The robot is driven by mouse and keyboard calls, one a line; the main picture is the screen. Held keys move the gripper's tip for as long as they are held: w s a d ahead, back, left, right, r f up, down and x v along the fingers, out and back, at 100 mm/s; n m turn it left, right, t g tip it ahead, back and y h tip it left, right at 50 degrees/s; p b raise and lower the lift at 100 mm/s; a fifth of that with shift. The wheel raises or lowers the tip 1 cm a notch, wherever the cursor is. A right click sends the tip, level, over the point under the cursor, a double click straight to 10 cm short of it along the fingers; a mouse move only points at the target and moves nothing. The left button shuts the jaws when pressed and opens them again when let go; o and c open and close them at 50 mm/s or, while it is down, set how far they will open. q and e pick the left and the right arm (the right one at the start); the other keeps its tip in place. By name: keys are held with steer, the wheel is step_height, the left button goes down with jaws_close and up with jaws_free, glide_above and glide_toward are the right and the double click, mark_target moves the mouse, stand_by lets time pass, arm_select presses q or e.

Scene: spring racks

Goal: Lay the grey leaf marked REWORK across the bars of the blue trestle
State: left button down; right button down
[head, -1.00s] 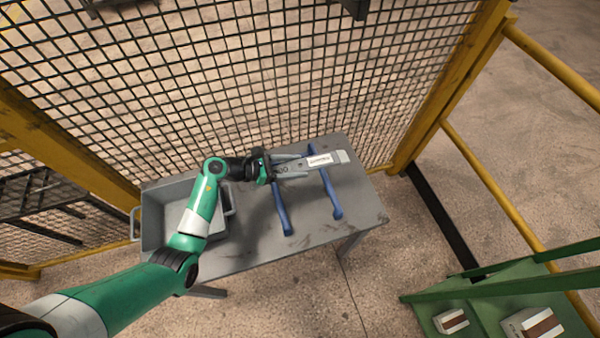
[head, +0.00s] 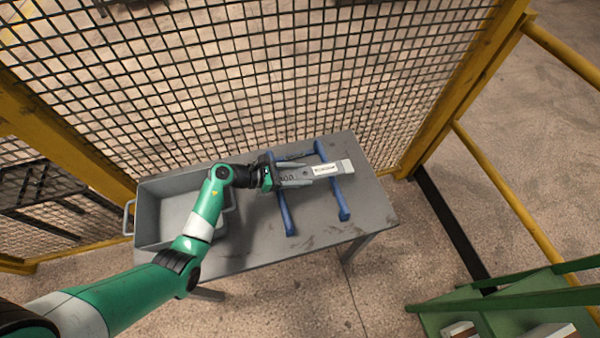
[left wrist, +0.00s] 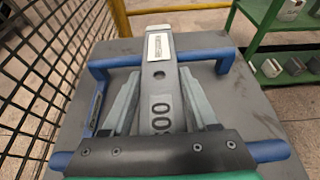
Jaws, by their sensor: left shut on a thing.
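The grey leaf (head: 348,166) is a long flat bar with a white label and dark digits. The label's print is too small to read surely. The leaf also shows in the left wrist view (left wrist: 160,92), pointing away from me. My left gripper (head: 312,173) is shut on its near part, one finger along each side. The blue trestle (head: 286,215) stands on the grey table, with two roughly parallel bars. The leaf crosses over both bars in the head view, and over the far bar (left wrist: 205,54) in the left wrist view. Whether it touches them is unclear. My right gripper is out of view.
A grey open bin (head: 145,222) sits at the table's left end, under my left arm. The table top (head: 372,205) is clear right of the trestle. A wire mesh fence (head: 230,80) runs close behind. A green rack (head: 500,300) stands at the lower right.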

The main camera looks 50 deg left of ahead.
arm_select(q)
steer(key=shift+f+b, duration=0.9)
steer(key=shift+f, duration=0.3)
stand_by(0.4)
steer(key=shift+c, duration=0.8)
jaws_free()
steer(key=shift+w+a, duration=0.1)
steer(key=shift+o, duration=0.4)
steer(key=shift+f, duration=0.1)
steer(key=shift+s+a+r+p, duration=0.1)
steer(key=shift+s+r+p, duration=0.15)
steer(key=shift+s+p, duration=0.1)
steer(key=p+v, duration=0.3)
steer(key=v, duration=0.7)
steer(key=shift+r, duration=0.1)
steer(key=shift+s+a+r, duration=0.15)
steer(key=shift+s+a, duration=0.05)
steer(key=shift+s, duration=0.2)
